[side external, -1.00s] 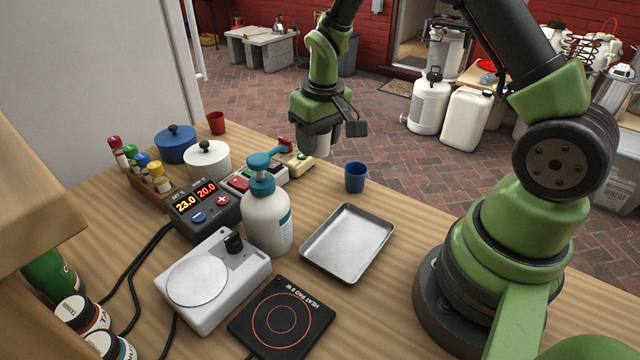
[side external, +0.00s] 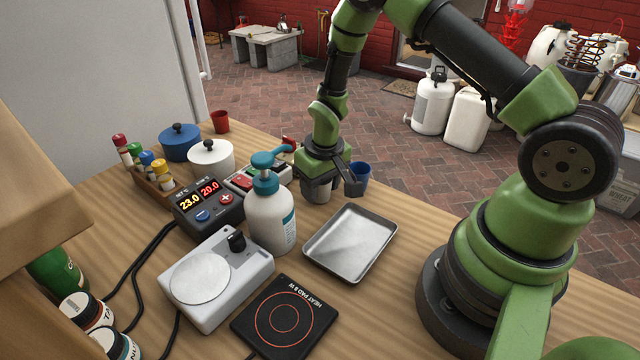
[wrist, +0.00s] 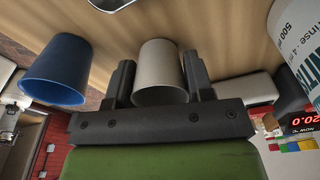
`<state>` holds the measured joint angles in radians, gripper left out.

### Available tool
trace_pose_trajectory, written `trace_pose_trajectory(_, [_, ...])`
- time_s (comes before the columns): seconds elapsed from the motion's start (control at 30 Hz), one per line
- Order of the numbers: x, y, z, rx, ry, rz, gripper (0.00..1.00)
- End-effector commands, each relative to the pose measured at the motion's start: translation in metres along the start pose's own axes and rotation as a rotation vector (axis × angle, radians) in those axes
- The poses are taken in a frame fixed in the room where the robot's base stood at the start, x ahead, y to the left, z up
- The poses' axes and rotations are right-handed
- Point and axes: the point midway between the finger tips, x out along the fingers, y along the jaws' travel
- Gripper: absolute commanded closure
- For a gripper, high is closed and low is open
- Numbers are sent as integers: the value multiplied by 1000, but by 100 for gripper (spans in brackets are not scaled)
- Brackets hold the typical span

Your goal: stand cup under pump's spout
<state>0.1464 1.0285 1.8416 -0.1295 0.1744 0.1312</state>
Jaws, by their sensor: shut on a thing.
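My gripper (side external: 322,186) is shut on a pale grey cup (side external: 316,194), low over the table to the right of the pump bottle (side external: 268,222). In the wrist view the cup (wrist: 158,70) sits between my two fingers (wrist: 159,80). I cannot tell whether its base touches the table. The white pump bottle has a teal head, and its spout (side external: 283,152) points right and away from the camera, toward my gripper. The cup is beside the bottle, not clearly below the spout tip. Part of the bottle also shows in the wrist view (wrist: 298,42).
A blue cup (side external: 361,172) stands just behind and right of my gripper. A metal tray (side external: 350,243) lies in front. The scale (side external: 218,275), hot plate (side external: 285,315) and temperature controller (side external: 207,207) surround the bottle. Bare table lies right of the tray.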

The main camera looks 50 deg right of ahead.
Motion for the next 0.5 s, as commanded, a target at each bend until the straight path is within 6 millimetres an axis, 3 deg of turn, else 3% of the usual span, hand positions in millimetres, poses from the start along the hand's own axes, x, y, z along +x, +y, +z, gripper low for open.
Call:
trace_pose_trajectory(0.1, [3, 0, 0, 0, -1, 0, 74])
trace_pose_trajectory(0.13, [3, 0, 0, 0, -1, 0, 48])
trace_pose_trajectory(0.23, [3, 0, 0, 0, 0, 0, 27])
trace_pose_trajectory(0.5, [2, 0, 0, 0, 0, 0, 27])
